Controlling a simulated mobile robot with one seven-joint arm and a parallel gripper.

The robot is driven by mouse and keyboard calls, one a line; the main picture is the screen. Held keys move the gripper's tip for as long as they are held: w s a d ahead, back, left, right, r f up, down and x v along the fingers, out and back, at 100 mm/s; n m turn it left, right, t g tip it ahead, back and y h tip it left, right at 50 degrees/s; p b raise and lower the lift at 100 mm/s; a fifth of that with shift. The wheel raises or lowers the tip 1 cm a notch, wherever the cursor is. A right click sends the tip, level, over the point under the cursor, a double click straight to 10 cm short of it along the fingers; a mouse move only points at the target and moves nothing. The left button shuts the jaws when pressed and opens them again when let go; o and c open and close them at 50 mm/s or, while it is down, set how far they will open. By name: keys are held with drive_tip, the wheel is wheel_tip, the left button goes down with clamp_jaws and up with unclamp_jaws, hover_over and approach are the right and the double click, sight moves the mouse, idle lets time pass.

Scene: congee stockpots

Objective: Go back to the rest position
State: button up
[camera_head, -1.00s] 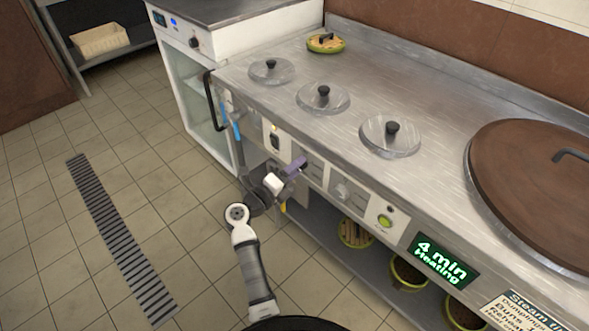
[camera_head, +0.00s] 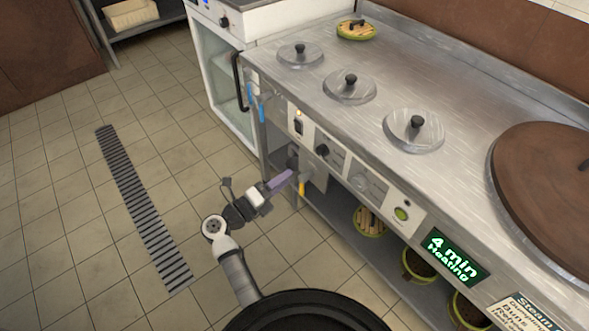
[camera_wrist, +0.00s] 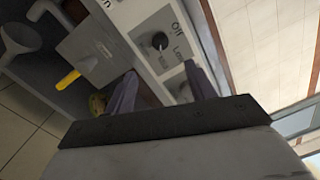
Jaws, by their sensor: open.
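My gripper (camera_head: 288,180) is in front of the steel counter's control panel, at the end of my bent arm, left of the counter. In the wrist view my gripper (camera_wrist: 160,88) shows two purple fingers spread apart with nothing between them. A black knob (camera_wrist: 160,41) on a white panel marked "Off" and "Low" lies beyond the fingers, and a yellow lever (camera_wrist: 68,80) is to their left. In the head view the yellow lever (camera_head: 301,188) hangs just right of my fingertips, and the black knob (camera_head: 322,150) is above right of them.
The steel counter (camera_head: 440,90) carries several lidded pots and a large brown lid (camera_head: 560,180). Green-rimmed pots (camera_head: 418,266) stand on its lower shelf. A glass-front cabinet (camera_head: 215,75) stands at the back. Tiled floor with a drain grate (camera_head: 145,215) is open to the left.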

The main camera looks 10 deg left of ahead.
drive_tip(key=shift+s+a, duration=0.3)
drive_tip(key=shift+s, duration=0.1)
